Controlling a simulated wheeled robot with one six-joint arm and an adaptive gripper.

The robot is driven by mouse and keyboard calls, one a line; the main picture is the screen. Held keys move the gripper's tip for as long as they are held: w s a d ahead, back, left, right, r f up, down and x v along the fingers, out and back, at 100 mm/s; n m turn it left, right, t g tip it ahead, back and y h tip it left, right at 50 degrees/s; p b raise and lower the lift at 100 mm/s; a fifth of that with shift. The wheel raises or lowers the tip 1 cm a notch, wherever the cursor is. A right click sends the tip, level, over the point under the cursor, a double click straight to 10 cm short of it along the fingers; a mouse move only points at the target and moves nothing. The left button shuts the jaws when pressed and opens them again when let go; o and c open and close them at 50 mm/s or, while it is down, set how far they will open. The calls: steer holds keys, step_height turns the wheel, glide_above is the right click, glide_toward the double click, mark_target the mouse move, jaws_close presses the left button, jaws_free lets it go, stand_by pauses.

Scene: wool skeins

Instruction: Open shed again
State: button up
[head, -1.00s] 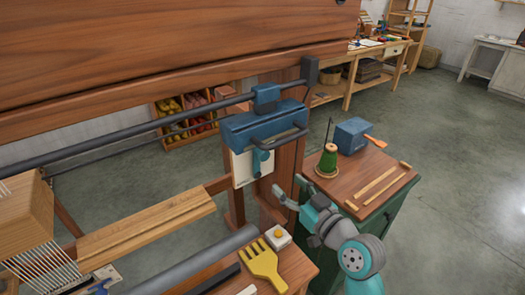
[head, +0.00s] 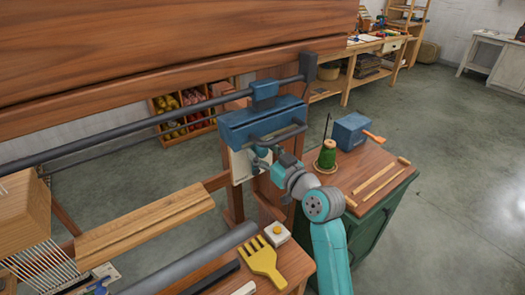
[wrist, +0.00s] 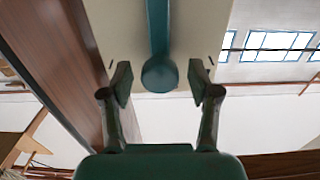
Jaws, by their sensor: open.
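A blue mechanism box (head: 262,122) hangs on the loom's right post, with a pale plate (head: 240,165) below it. A teal lever with a round knob (wrist: 160,74) hangs in front of the plate. My gripper (wrist: 160,88) is open. In the wrist view the knob appears between the two fingertips, with a gap on each side. In the head view my gripper (head: 266,160) is at the lever's lower end and partly hides it. The depth between knob and fingers is hard to tell.
The loom's wooden beam (head: 150,222) and a dark roller (head: 195,262) lie to the left. A yellow comb (head: 262,262) and a white block with a yellow button (head: 277,234) are on the bench. A side table (head: 375,175) holds green yarn (head: 327,155) and a blue box (head: 352,130).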

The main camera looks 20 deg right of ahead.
steer(key=shift+w+a, duration=0.1)
steer(key=shift+w, duration=0.15)
jaws_close()
steer(key=shift+s+a+f+n, duration=0.25)
steer(key=shift+a+n, duration=0.55)
steer(key=shift+n, duration=0.2)
steer(key=shift+s+a+f+n, duration=0.3)
steer(key=shift+a+n, duration=0.5)
steer(key=shift+n, duration=0.2)
steer(key=shift+s+a+f+n, duration=0.25)
steer(key=shift+a+n, duration=0.55)
steer(key=shift+n, duration=0.2)
